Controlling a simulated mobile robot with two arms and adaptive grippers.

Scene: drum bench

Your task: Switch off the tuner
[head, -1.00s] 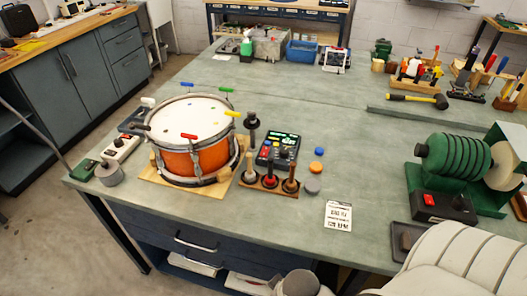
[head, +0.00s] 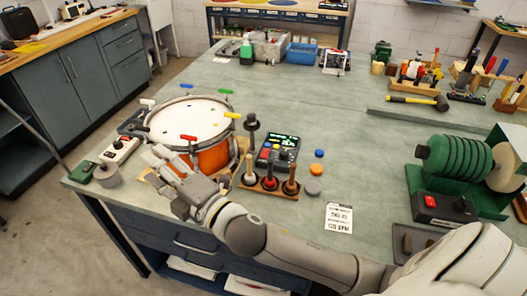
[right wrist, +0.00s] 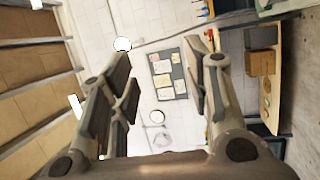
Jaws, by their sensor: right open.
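The tuner (head: 279,149) is a dark box with a lit green display and coloured buttons, on the bench right of the drum (head: 185,125). A wooden rack of upright handled tools (head: 270,187) stands in front of it and hides its lower part. My right gripper (head: 160,166) is open and empty at the front left of the drum, well left of the tuner, and covers part of the orange shell. The right wrist view shows its open fingers (right wrist: 160,75) against a wall, with no tuner in sight. My left gripper is not in view.
A power strip (head: 120,149) and a grey cylinder (head: 108,175) lie left of the drum. A black knobbed post (head: 251,125) stands between drum and tuner.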

